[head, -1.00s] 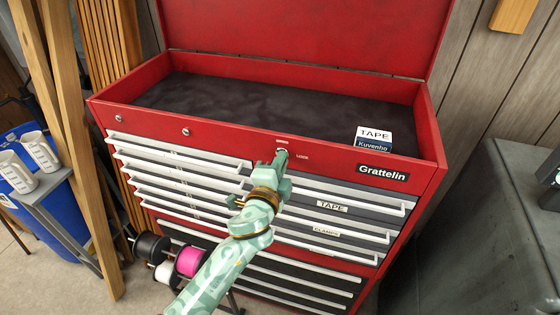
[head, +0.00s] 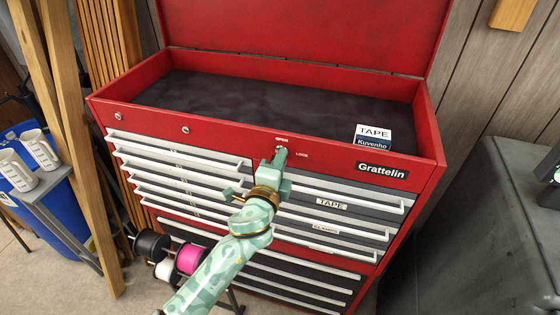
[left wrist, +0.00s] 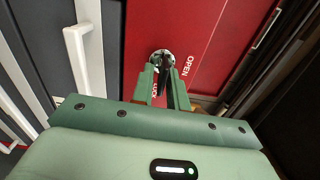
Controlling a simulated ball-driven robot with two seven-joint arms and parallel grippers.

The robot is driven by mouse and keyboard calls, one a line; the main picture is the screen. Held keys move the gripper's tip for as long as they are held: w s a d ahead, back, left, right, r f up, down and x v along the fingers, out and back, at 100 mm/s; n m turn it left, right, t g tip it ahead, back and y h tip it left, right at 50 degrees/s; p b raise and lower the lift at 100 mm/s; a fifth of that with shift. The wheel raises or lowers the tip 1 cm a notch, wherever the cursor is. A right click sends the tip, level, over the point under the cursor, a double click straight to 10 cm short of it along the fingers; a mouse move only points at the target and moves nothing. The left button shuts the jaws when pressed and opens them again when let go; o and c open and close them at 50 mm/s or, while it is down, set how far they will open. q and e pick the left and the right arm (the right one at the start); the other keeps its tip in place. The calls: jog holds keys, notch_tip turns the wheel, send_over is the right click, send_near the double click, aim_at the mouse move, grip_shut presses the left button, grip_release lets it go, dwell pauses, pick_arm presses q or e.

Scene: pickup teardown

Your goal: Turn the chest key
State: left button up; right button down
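The red tool chest (head: 255,138) stands ahead of me with its lid open. Its round lock (left wrist: 162,57) is on the front panel, between the OPEN and LOCK labels, and is mostly hidden in the head view. A dark key (left wrist: 162,72) sits at the lock in the left wrist view. My left gripper (head: 281,154) is at the lock. In the left wrist view its two green fingers (left wrist: 162,82) stand on either side of the key and appear closed on it. The exact contact is hard to see. My right gripper is not in view.
White-handled drawers fill the chest front below the lock. A tape box (head: 373,134) sits in the open top tray. Wooden boards (head: 75,140), spools (head: 190,260) and a blue bin (head: 40,195) stand left. A dark grey cabinet (head: 480,220) stands right.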

pick_arm(q)
jog(key=shift+o, duration=0.5)
jog(key=shift+s, duration=0.1)
jog(key=b+v, duration=0.1)
jog(key=v, duration=1.5)
jog(key=shift+b, duration=0.3)
jog(key=shift+s, duration=0.1)
